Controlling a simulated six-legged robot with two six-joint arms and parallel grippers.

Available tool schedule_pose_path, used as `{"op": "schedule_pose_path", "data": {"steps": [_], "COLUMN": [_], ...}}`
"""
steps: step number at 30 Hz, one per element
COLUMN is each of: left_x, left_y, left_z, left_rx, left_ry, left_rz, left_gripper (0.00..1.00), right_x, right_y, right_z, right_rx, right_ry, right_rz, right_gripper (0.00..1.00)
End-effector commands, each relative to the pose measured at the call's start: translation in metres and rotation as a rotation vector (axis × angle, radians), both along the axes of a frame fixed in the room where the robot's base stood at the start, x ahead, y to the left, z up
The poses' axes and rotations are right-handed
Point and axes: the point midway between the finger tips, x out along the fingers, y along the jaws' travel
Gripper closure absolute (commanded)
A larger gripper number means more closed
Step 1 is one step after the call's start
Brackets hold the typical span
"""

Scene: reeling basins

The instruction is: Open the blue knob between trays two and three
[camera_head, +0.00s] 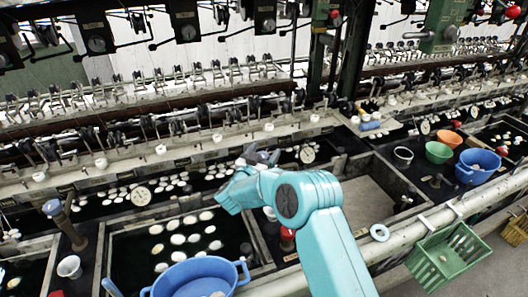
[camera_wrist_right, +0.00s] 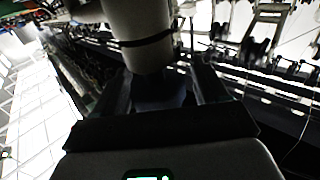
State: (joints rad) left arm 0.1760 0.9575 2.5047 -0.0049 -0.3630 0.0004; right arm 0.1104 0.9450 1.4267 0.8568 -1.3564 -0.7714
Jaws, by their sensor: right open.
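A blue knob (camera_head: 52,208) tops a short dark post at the left, between the far-left tray and the tray of white cocoons (camera_head: 108,262). My right arm comes in from the lower right. It hides part of the divider between the cocoon tray and the grey tray (camera_head: 368,203), so a knob there cannot be made out. My right gripper (camera_head: 262,157) is small and dark beyond the teal wrist. In the wrist view its two dark fingers (camera_wrist_right: 165,95) stand apart, with a dark bluish shape between them that I cannot identify. My left gripper is out of view.
A blue basin (camera_head: 198,278) stands at the front of the cocoon tray. A green basket (camera_head: 450,255) hangs on the front rail at the right. Green, orange and blue bowls (camera_head: 477,166) stand farther right. Reeling machinery (camera_head: 150,100) runs along the back.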

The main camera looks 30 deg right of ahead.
Motion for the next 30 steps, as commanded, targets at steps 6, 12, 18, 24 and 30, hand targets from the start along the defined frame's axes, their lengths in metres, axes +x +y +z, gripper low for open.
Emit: {"op": "schedule_pose_path", "data": {"steps": [6, 12, 18, 24, 30], "left_x": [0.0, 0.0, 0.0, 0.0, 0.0], "left_y": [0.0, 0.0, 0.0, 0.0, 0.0], "left_z": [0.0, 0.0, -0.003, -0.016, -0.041], "left_rx": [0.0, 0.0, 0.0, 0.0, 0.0], "left_ry": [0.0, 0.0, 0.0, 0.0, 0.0], "left_rz": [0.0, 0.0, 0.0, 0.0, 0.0], "left_gripper": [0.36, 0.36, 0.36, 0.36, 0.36], "right_x": [0.0, 0.0, 0.0, 0.0, 0.002], "right_y": [0.0, 0.0, 0.0, 0.0, 0.001], "right_z": [0.0, 0.0, -0.001, -0.003, -0.007], "right_rx": [0.0, 0.0, -0.001, 0.0, 0.001], "right_ry": [0.0, 0.0, 0.001, 0.0, -0.001], "right_rz": [0.0, 0.0, 0.014, 0.089, 0.236], "right_gripper": [0.34, 0.79, 0.78, 0.78, 0.78]}}
